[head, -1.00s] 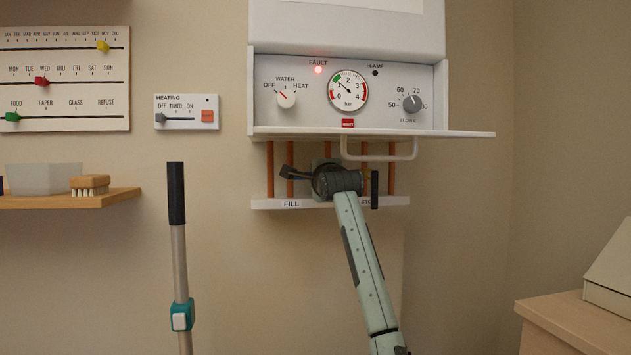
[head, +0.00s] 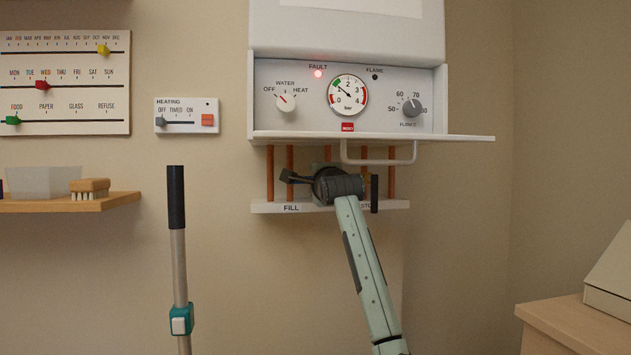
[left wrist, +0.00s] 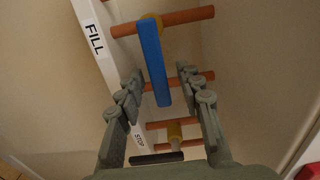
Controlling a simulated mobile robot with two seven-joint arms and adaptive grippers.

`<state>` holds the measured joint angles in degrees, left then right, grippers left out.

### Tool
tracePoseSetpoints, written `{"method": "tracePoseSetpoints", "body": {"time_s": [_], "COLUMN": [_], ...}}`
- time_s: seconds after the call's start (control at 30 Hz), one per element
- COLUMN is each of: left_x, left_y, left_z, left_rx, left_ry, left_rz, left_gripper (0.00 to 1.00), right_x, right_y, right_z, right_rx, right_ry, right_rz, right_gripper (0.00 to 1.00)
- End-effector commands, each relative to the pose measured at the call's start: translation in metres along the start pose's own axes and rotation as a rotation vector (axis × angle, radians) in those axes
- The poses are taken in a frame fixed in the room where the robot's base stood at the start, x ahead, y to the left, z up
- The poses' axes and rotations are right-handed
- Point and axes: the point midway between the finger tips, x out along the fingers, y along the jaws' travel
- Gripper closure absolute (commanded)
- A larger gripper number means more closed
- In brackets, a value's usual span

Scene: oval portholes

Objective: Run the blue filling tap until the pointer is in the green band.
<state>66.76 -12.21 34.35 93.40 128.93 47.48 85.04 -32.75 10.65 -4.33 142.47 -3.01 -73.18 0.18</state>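The blue filling tap's lever (left wrist: 153,62) shows in the left wrist view on a copper pipe with a yellow fitting, beside the FILL label (left wrist: 94,39). My left gripper (left wrist: 158,78) is open around it, one finger on each side with visible gaps. In the head view my left gripper (head: 288,177) is under the boiler, above the FILL label (head: 291,208), and the blue lever is hidden there. The pressure gauge (head: 348,95) has a green band at upper left. Its pointer leans up and left near that band; whether it is inside is too small to tell. My right gripper is not in view.
A black STOP tap lever (head: 374,193) stands right of my gripper; it also shows in the left wrist view (left wrist: 157,158). The boiler's open flap (head: 450,138) and its handle (head: 415,150) overhang the pipes. A black-gripped pole (head: 178,240) stands at left. The red FAULT lamp (head: 318,74) is lit.

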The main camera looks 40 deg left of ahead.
Motion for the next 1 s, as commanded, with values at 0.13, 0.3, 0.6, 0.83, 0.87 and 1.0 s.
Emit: {"method": "tracePoseSetpoints", "body": {"time_s": [0.13,0.3,0.6,0.83,0.87,1.0], "left_x": [-0.024,-0.052,-0.069,-0.069,-0.069,-0.069], "left_y": [0.0,0.001,0.0,0.0,0.0,0.0], "left_z": [-0.001,-0.001,0.0,-0.001,-0.001,-0.001], "left_rx": [-0.002,-0.002,0.0,0.0,0.0,0.0], "left_ry": [0.002,0.003,0.001,0.001,0.001,0.001], "left_rz": [-0.001,0.0,0.0,0.0,0.0,0.0], "left_gripper": [0.64,0.64,0.64,0.64,0.64,0.64], "right_x": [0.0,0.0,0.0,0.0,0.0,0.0], "right_y": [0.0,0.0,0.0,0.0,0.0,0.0], "right_z": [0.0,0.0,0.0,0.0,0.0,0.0], "right_rx": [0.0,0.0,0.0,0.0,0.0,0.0], "right_ry": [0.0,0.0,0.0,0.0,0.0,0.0], "right_rz": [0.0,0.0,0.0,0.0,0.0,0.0], "right_gripper": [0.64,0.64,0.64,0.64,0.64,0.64]}}
